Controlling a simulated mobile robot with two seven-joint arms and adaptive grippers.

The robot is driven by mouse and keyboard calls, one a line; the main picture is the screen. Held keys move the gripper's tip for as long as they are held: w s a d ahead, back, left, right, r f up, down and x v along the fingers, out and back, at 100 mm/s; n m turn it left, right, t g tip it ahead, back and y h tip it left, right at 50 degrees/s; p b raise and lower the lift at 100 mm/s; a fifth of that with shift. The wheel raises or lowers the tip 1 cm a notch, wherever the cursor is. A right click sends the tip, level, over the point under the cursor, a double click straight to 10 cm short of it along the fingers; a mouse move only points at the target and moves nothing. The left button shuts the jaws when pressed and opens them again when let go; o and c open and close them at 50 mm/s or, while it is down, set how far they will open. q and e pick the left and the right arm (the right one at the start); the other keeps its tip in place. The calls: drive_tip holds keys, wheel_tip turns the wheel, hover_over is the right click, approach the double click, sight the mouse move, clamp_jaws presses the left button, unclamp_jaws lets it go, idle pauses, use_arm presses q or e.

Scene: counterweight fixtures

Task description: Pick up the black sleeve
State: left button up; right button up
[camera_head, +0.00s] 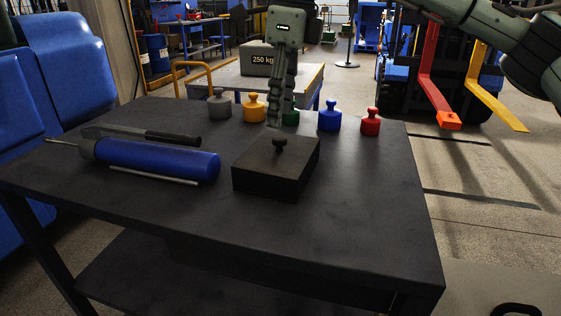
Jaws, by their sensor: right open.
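A dark, flat square box (262,182) lies on the black table. A small black knob-like piece (280,144) stands upright on its top. It is the only small black upright piece I see, but I cannot tell for sure that it is the black sleeve. My right gripper (280,118) points down from the top of the view, fingers open. Its fingertips appear just above and behind the black piece, with a small gap in the picture. It partly hides a green weight (291,117). My left gripper is not in view.
Grey (219,105), yellow (254,108), blue (329,117) and red (371,122) knobbed weights stand along the table's far edge. A blue cylindrical tool (160,160) and a dark-handled tool (140,134) lie at left. The table's front right (370,225) is clear.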

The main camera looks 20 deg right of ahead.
sight(279, 138)
wheel_tip(279, 138, down, 5)
drive_tip(key=shift+w+d+r, duration=0.1)
drive_tip(key=shift+w+r, duration=0.05)
drive_tip(key=shift+r, duration=0.05)
clamp_jaws()
idle(0.3)
